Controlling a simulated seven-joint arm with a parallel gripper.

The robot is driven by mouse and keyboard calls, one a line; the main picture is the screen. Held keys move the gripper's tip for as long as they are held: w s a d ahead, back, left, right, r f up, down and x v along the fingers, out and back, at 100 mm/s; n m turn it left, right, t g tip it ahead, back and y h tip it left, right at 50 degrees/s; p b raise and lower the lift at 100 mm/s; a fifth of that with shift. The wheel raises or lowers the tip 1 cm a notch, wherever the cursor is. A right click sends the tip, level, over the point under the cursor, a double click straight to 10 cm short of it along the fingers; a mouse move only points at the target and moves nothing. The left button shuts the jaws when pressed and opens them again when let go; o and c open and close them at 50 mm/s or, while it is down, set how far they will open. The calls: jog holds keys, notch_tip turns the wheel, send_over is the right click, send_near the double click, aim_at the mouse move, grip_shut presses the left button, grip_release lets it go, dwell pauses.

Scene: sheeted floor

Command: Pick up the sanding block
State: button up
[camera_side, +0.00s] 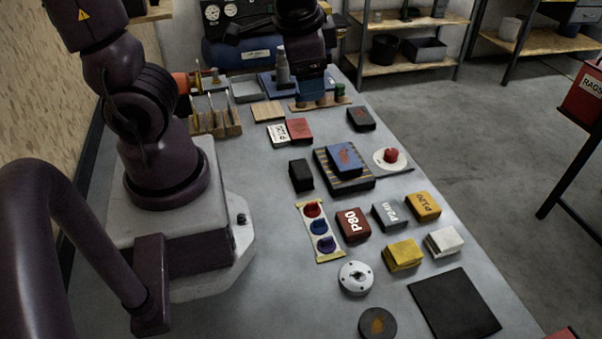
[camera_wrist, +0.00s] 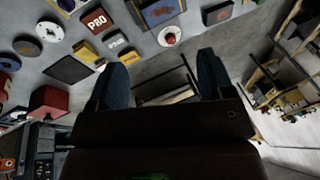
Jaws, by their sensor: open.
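Several block-shaped pieces lie on the grey table, and I cannot tell for certain which is the sanding block. A blue block with a reddish mark (camera_side: 345,159) rests on a black striped tray (camera_side: 361,185); it also shows at the top of the wrist view (camera_wrist: 158,11). A brown-red block marked P80 (camera_side: 352,225), a grey block marked P240 (camera_side: 390,216) and a yellow-orange block marked P120 (camera_side: 423,206) lie nearer. My gripper (camera_side: 317,99) is open and empty at the table's far end, beyond the striped tray. Its two blue fingers (camera_wrist: 162,78) stand wide apart in the wrist view.
A yellow block (camera_side: 403,255), a white block (camera_side: 444,242) and a black pad (camera_side: 454,304) lie near the front. A white dish with a red piece (camera_side: 392,158) is right of the tray. A wooden tool rack (camera_side: 216,122) stands at the back left.

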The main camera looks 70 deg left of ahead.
jog(key=w+a+f+m+y, duration=0.2)
jog(key=w+a+f+m, duration=0.2)
jog(key=a, duration=0.1)
jog(key=m+g+h, duration=0.3)
jog(key=m+h, duration=0.2)
jog(key=m, duration=0.7)
send_over(300, 167)
notch_tip(300, 167, down, 10)
jog(key=f, duration=0.6)
jog(key=shift+d+f, duration=0.35)
jog(key=f, duration=0.3)
jog(key=shift+a+f, duration=0.25)
jog(key=shift+f, duration=0.9)
